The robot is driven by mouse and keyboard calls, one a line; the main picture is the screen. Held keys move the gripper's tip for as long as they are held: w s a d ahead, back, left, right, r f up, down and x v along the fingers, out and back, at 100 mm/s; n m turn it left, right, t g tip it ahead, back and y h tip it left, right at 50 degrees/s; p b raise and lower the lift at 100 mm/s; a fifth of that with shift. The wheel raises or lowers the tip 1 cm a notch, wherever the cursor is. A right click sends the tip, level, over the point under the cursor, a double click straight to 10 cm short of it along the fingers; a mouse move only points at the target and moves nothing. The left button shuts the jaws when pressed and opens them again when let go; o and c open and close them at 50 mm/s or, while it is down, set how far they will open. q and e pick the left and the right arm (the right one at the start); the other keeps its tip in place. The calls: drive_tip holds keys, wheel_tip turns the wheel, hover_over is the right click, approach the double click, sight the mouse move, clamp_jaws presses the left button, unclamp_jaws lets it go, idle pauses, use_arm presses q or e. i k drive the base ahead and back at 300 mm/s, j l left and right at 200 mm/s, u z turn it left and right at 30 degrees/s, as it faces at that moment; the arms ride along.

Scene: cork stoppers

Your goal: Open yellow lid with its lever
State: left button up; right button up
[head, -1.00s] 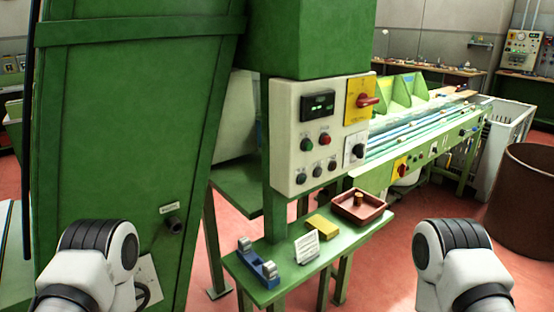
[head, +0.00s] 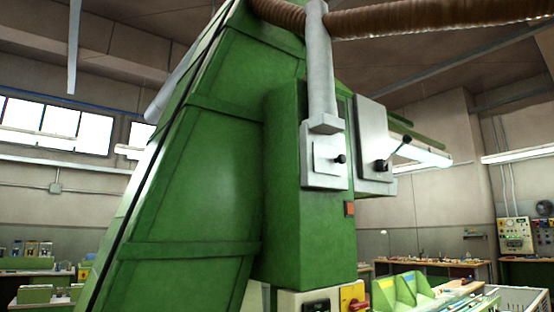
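No lid that is clearly yellow shows in the head view. A yellow plate with a red rotary handle (head: 354,297) is cut by the bottom edge, on the cream control panel (head: 288,301). Higher up on the green machine (head: 310,230) is a grey plate with a small black knob (head: 322,155), under a grey pipe. To its right is a larger grey box (head: 371,140) with a black-knobbed lever (head: 397,151) slanting up and right. Both look shut. Neither of my grippers is in view.
A brown ribbed hose (head: 430,18) runs across the top right. A leaning green housing (head: 190,190) fills the left middle. Green dividers (head: 402,290) and benches stand at the lower right. Windows (head: 60,120) are at the far left.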

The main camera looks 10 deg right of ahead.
sight(407, 138)
drive_tip(key=i+l+u, duration=0.2)
drive_tip(key=l+u, duration=1.25)
drive_tip(key=l, duration=0.2)
drive_tip(key=k+l, duration=0.1)
drive_tip(key=l, duration=0.8)
drive_tip(key=k+l, duration=0.1)
drive_tip(key=l, duration=1.75)
drive_tip(key=k+l, duration=0.15)
drive_tip(key=l, duration=0.75)
drive_tip(key=k+l, duration=0.1)
drive_tip(key=l, duration=0.8)
drive_tip(key=l+u, duration=0.4)
